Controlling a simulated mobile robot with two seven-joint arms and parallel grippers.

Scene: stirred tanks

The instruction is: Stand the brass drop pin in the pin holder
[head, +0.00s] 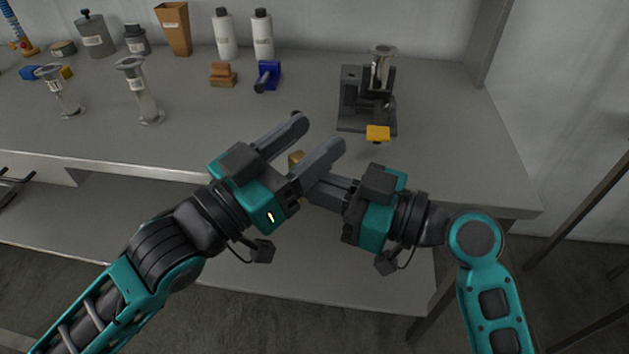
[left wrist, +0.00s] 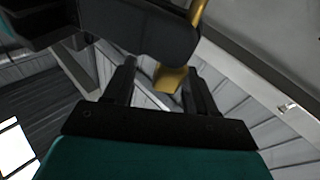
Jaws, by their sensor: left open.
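The brass drop pin (head: 295,158) shows only in part in the head view, between the two grippers. In the left wrist view the brass pin (left wrist: 171,78) hangs between my left fingers, its upper part beside a dark part of my right gripper. My left gripper (head: 318,136) is open around the pin. My right gripper (head: 311,186) reaches in from the right and is shut on the pin; its tips are partly hidden behind the left one. A small brown labelled block (head: 222,76) stands on the bench; I cannot tell whether it is the pin holder.
A dark fixture (head: 352,100) with a metal cylinder and yellow tab stands at right on the grey bench (head: 440,165). Two metal flanged pieces (head: 140,92) stand left. A blue piece (head: 270,73), white bottles (head: 224,36) and a brown funnel-like container (head: 174,30) stand behind.

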